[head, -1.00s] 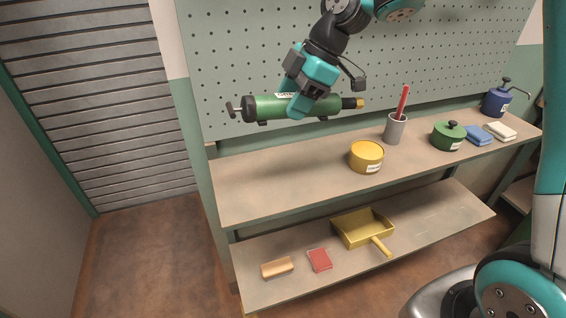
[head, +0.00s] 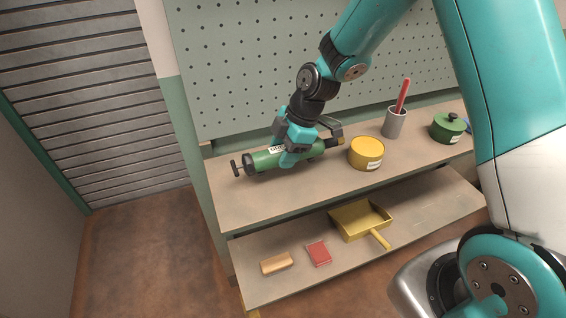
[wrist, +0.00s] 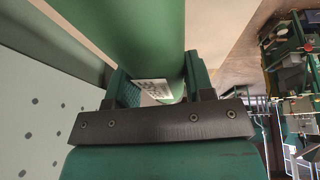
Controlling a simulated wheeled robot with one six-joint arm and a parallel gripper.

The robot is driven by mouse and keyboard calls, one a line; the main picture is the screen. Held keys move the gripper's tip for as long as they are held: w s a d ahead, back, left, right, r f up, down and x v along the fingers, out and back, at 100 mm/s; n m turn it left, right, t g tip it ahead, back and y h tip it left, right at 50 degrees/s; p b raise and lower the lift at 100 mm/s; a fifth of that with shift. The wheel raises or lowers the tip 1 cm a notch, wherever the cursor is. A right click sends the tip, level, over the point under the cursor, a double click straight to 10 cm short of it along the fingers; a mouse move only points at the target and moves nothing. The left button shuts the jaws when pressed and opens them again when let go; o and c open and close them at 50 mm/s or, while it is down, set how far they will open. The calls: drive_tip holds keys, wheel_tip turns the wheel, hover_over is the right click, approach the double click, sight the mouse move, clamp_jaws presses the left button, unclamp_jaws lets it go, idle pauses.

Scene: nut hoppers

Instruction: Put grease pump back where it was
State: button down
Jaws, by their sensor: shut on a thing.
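The grease pump is a green cylinder (head: 267,159) with a black T-handle at its left end and a brass tip at its right. It lies roughly level over the left part of the upper shelf (head: 240,198). I cannot tell whether it touches the shelf. My gripper (head: 291,157) is shut around the middle of the pump from above.
A yellow round tin (head: 366,154) stands just right of the pump's tip. A grey cup (head: 394,124) with a red stick and a green lidded pot (head: 447,128) stand farther right. The lower shelf holds a yellow dustpan (head: 360,219), a red block (head: 319,253) and a tan block (head: 277,263).

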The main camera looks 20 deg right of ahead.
sight(283, 177)
drive_tip(key=shift+f, duration=2.3)
drive_tip(key=shift+c, duration=2.4)
unclamp_jaws()
drive_tip(key=v, duration=0.4)
drive_tip(key=b+v, duration=0.1)
drive_tip(key=v, duration=0.3)
drive_tip(key=a+b+v, duration=0.1)
drive_tip(key=v, duration=0.3)
drive_tip(key=shift+s+d+r, duration=0.15)
drive_tip(key=shift+s+r, duration=0.2)
drive_tip(key=s+a+r+m, duration=0.2)
drive_tip(key=s+r+m, duration=0.1)
drive_tip(key=s, duration=0.4)
drive_tip(key=s+a+r+m, duration=0.2)
drive_tip(key=s+a+m, duration=0.1)
drive_tip(key=s, duration=0.5)
drive_tip(key=s+a+r+m, duration=0.3)
drive_tip(key=s+m, duration=0.2)
drive_tip(key=s, duration=0.3)
drive_tip(key=shift+a+r+g, duration=0.2)
drive_tip(key=shift+r+g, duration=0.1)
drive_tip(key=shift+g, duration=0.1)
drive_tip(key=shift+s, duration=0.15)
